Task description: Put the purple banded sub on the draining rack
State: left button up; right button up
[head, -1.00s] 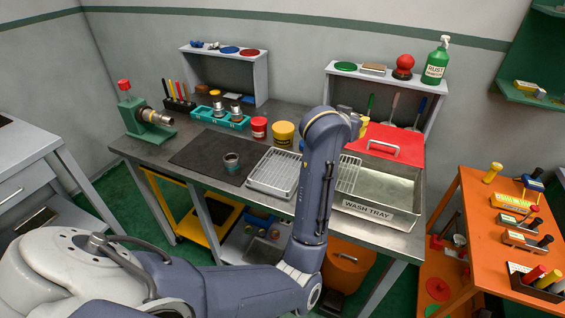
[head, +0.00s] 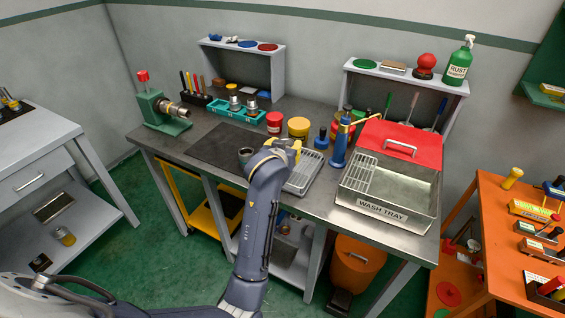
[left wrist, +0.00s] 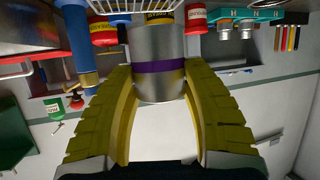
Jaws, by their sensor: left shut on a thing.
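The purple banded sub (left wrist: 158,82) is a shiny metal cylinder with a purple band, seen in the left wrist view between my left gripper's (left wrist: 155,95) yellow fingers, which are shut on it. In the head view my left gripper (head: 286,147) is over the bench, near the left end of a ribbed metal draining rack (head: 305,172); the sub is mostly hidden there. White rack wires also show at the top of the left wrist view (left wrist: 122,6). My right gripper is not in view.
A yellow can (head: 298,127), a red can (head: 275,122) and a blue upright tool (head: 339,146) stand behind and beside the rack. The wash tray (head: 405,188) is at right.

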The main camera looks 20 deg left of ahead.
pick_arm(q)
jog(key=shift+d+f, duration=0.1)
jog(key=shift+f, duration=2.9)
jog(key=shift+f, duration=0.1)
jog(key=o, duration=1.5)
jog(key=shift+s+r, duration=0.2)
jog(key=shift+v, duration=3.55)
